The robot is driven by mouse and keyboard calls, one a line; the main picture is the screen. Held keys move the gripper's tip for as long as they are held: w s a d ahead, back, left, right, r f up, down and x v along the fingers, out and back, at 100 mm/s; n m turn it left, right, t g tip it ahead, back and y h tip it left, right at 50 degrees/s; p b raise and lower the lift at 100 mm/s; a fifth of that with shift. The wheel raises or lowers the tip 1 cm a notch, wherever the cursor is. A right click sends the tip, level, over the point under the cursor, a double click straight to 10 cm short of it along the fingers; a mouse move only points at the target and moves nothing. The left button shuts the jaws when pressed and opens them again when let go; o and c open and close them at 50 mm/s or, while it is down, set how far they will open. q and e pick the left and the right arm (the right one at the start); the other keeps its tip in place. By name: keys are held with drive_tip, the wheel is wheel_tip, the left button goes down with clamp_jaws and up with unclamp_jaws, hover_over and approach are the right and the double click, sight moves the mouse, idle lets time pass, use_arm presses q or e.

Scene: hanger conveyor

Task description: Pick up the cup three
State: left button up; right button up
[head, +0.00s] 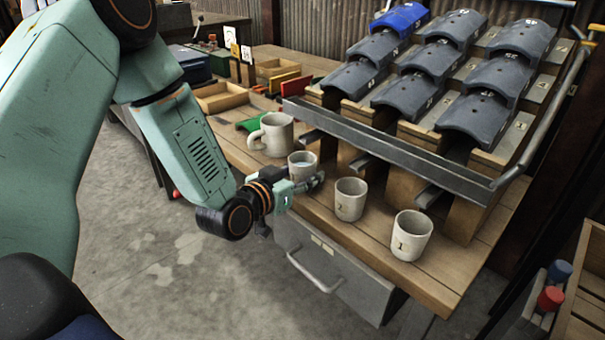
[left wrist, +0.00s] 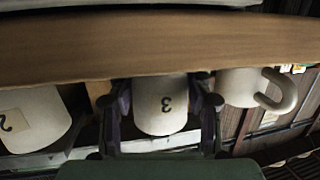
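Cup three (head: 302,160) is a pale mug standing upright near the front edge of the wooden bench. My left gripper (head: 304,184) is low in front of it. In the left wrist view, which is upside down, cup three (left wrist: 161,108) shows its number 3 between the two fingers of my left gripper (left wrist: 162,90). The fingers are spread, one on each side of the cup; contact cannot be made out. The gripper hides the cup's lower part in the head view. My right gripper is not in view.
Cup two (head: 350,199) and cup one (head: 411,235) stand to the right along the bench edge. A larger handled mug (head: 271,135) stands close on the left. Behind is a metal rail (head: 390,150) before a rack of dark curved pieces. A drawer (head: 335,272) hangs below.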

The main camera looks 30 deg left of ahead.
use_arm(q)
drive_tip(key=c, duration=0.7)
drive_tip(key=shift+r, duration=0.2)
drive_tip(key=shift+r+p, duration=0.25)
drive_tip(key=shift+p, duration=0.05)
drive_tip(key=s+f+p+v, duration=0.1)
drive_tip(key=f+p+v, duration=0.2)
drive_tip(key=p+v, duration=0.9)
drive_tip(key=d+r+m+h+b, duration=0.1)
drive_tip(key=d+r, duration=0.1)
drive_tip(key=d, duration=0.1)
drive_tip(key=s+d+r+m+g+h+b, duration=0.1)
drive_tip(key=d+r+h, duration=0.1)
drive_tip(key=d+r, duration=0.1)
drive_tip(key=d+r+m+h+b, duration=0.1)
drive_tip(key=d+r+m+h, duration=0.1)
drive_tip(key=d, duration=0.3)
drive_tip(key=shift+s+d+r+g, duration=0.1)
drive_tip(key=shift+s+r+g, duration=0.1)
drive_tip(key=shift+s+g, duration=0.2)
